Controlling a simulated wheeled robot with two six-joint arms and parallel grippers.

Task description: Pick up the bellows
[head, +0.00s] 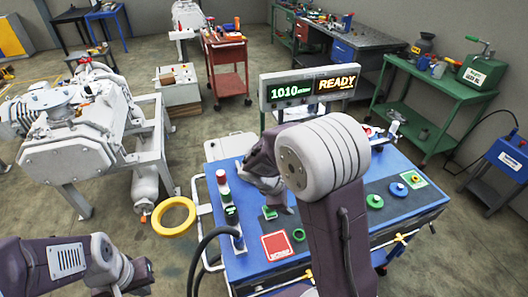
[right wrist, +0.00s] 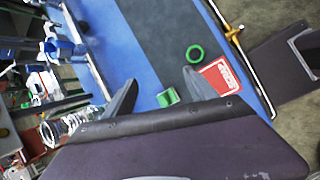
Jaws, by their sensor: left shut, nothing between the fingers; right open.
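A ribbed, silvery cylinder (right wrist: 62,127) shows at the lower left of the right wrist view; it looks like the bellows, but I cannot be sure. I cannot make it out in the head view, where my right arm covers part of the blue table (head: 255,262). My right gripper (head: 268,190) is over the table, pointing down. In the right wrist view its two fingers (right wrist: 160,91) are apart, with a small green piece (right wrist: 168,97) on the table seen between them. My left gripper (head: 128,281), at the lower left of the head view, is shut and empty, away from the table.
A red square marked scrap (head: 277,246) and a green ring (head: 298,235) are near the table's front. Green and blue round pieces (head: 398,189) sit at the right. A display reading READY (head: 337,83) stands behind. A yellow ring (head: 174,216) is left of the table.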

